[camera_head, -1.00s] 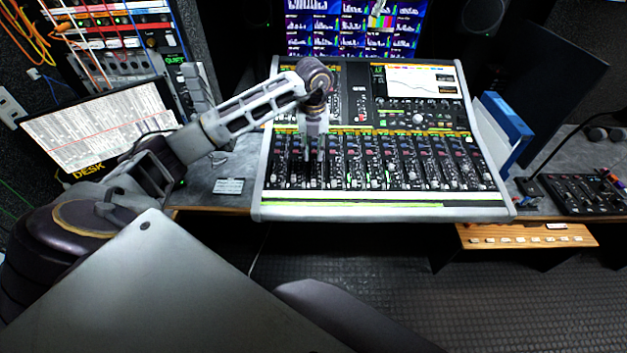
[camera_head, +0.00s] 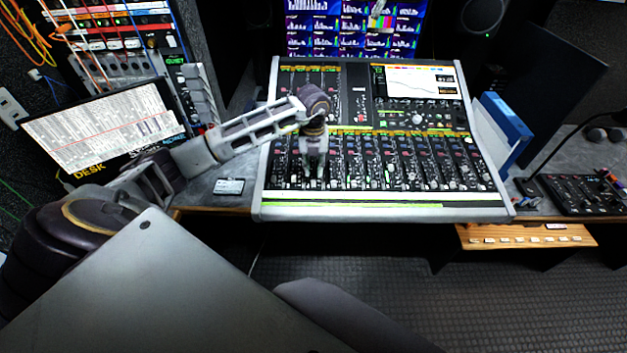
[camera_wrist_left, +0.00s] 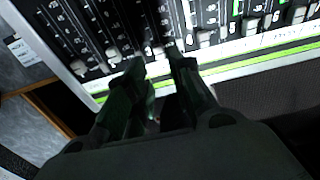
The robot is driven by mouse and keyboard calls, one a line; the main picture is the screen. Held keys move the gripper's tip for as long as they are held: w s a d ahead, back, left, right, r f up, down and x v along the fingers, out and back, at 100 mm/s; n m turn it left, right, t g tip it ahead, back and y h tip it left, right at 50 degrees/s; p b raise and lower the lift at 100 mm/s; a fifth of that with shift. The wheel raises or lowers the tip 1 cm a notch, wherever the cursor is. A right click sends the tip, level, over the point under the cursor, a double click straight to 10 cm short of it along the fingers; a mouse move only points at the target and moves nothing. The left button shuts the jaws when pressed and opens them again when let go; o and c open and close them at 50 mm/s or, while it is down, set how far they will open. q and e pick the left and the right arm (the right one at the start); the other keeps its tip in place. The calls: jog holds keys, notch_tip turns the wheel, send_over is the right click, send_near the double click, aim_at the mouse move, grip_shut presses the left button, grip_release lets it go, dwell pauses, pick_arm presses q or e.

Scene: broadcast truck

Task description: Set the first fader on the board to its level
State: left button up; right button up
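The mixing board (camera_head: 480,213) fills the middle of the head view, with a row of channel faders along its front. The left wrist view shows light fader caps near the front edge, the leftmost one (camera_wrist_left: 78,68) clear of my fingers. My left gripper (camera_head: 313,172) points down over the left part of the fader rows. In the left wrist view its two dark fingers (camera_wrist_left: 155,60) stand apart, with a gap at the tips. A fader cap appears just beyond or between the tips; contact cannot be told. My right gripper is not in view.
A screen marked DESK (camera_head: 105,130) stands at the left. A small card (camera_head: 229,186) lies left of the board. A blue binder (camera_head: 505,125) and a small black panel (camera_head: 575,193) are at the right. Floor is open in front.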

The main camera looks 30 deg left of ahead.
aim_at(313, 183)
pick_arm(q)
notch_tip(313, 183, down, 6)
jog(key=shift+r, duration=0.25)
jog(key=shift+f, duration=0.95)
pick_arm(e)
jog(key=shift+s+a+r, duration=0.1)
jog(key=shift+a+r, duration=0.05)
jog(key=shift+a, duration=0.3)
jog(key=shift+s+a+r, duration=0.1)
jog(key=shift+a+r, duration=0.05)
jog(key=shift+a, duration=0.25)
